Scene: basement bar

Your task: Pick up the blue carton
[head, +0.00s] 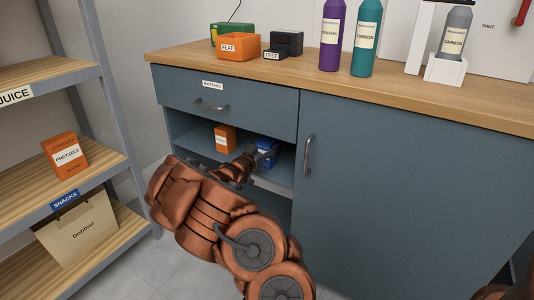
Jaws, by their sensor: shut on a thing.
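The blue carton (267,149) is inside the open compartment under the drawer of the blue-grey cabinet, on its shelf. Its front is partly hidden by my gripper (262,154), which reaches into the compartment from the front left. My gripper is shut on the blue carton. The carton looks close to upright, and I cannot tell whether its base touches the shelf. An orange carton (225,138) stands to its left on the same shelf.
The closed drawer (228,105) is above the opening, and a closed door (375,185) is to the right. The wooden counter (440,95) holds bottles and bins. At left, a shelf rack carries a pretzels box (66,154) and a paper bag (80,232).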

